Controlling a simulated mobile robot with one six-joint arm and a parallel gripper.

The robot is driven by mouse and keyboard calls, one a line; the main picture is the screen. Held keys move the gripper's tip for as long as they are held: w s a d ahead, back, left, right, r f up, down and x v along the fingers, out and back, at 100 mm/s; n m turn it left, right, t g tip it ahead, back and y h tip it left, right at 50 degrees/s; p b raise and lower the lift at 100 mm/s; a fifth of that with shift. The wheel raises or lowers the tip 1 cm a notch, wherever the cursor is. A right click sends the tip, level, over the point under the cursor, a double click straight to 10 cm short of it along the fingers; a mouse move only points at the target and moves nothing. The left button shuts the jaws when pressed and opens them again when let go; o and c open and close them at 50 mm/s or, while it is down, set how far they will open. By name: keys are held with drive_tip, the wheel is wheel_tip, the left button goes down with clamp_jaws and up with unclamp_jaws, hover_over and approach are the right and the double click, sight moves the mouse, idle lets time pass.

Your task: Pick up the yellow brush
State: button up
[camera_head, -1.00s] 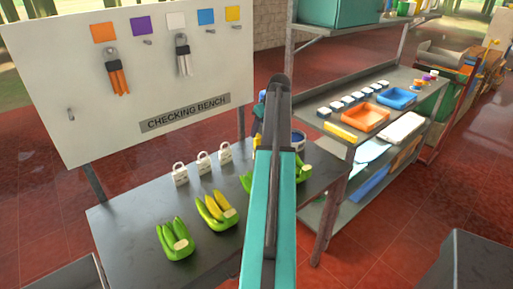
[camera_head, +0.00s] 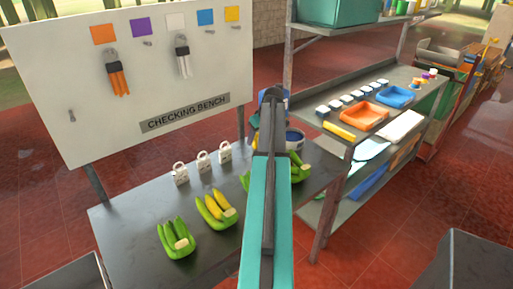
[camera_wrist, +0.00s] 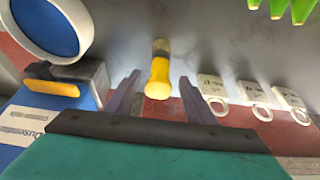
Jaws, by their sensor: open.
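A blue-and-white tub (camera_wrist: 85,28), a grey-and-yellow block (camera_wrist: 55,87) and a blue labelled box are left of my fingers. White padlocks (camera_wrist: 255,112) stand to the right. Green and yellow banana bunches (camera_head: 176,238) lie on the grey bench (camera_head: 125,235).

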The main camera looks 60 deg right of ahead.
sight(254, 143)
drive_tip(key=shift+w+f, duration=0.1)
drive_tip(key=shift+p+x, duration=1)
drive_tip(key=shift+x, duration=0.25)
drive_tip(key=shift+p+x, duration=0.35)
drive_tip(key=shift+x, duration=0.85)
drive_tip(key=shift+d, duration=0.1)
drive_tip(key=c, duration=1.2)
